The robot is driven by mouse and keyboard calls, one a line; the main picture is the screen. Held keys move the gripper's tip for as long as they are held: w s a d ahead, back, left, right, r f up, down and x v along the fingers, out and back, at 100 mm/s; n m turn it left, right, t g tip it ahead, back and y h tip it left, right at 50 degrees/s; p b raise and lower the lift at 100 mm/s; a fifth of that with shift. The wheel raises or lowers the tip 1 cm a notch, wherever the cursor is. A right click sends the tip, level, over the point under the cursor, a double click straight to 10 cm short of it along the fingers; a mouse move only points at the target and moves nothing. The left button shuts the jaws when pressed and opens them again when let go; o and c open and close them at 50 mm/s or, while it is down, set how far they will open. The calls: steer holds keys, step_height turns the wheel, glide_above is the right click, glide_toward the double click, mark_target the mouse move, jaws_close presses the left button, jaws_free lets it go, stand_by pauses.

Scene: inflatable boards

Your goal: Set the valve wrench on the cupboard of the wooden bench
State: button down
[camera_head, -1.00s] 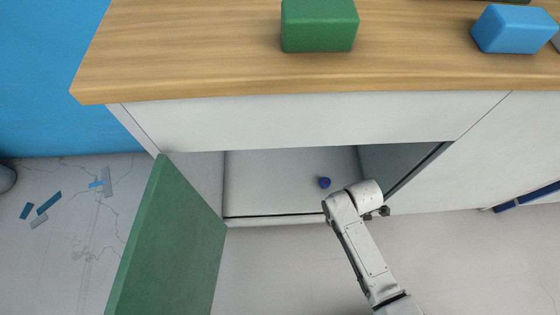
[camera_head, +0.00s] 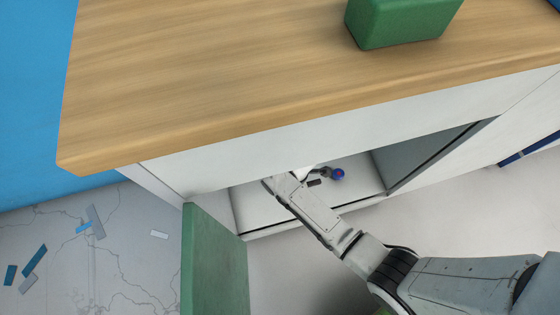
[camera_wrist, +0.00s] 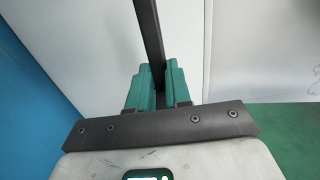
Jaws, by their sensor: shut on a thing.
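My gripper (camera_wrist: 158,78) has teal fingers and is shut on a long dark bar, the valve wrench (camera_wrist: 148,28), which points away from the palm and runs out at the top of the wrist view. In the head view my arm reaches up to the open cupboard (camera_head: 262,222) of the wooden bench (camera_head: 230,75), and its end is at the opening. The fingers and the wrench are not clear there.
A small blue and red thing (camera_head: 338,174) lies on the cupboard floor, close to the end of my arm. A green block (camera_head: 400,20) is on the bench top. Blue and grey strips (camera_head: 95,220) lie on the floor at the left.

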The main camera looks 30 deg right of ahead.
steer(key=a+f+b, duration=0.1)
steer(key=w+a+f, duration=0.1)
steer(key=f, duration=0.1)
steer(key=w+f+b, duration=0.1)
steer(key=shift+w+a+f+b, duration=0.15)
steer(key=shift+a+f+b, duration=0.15)
steer(key=shift+a+f, duration=0.1)
steer(key=shift+w+a+f+b, duration=0.15)
steer(key=shift+f+b, duration=0.45)
steer(key=shift+f, duration=0.35)
steer(key=shift+w+a+f+b, duration=0.1)
steer(key=shift+f+b, duration=0.5)
steer(key=shift+f, duration=0.3)
steer(key=shift+s+f, duration=0.1)
steer(key=shift+f, duration=0.05)
steer(key=c, duration=1.1)
jaws_free()
steer(key=shift+o, duration=0.2)
step_height(320, 180, up, 12)
steer(key=p, duration=0.6)
steer(key=shift+p, duration=0.4)
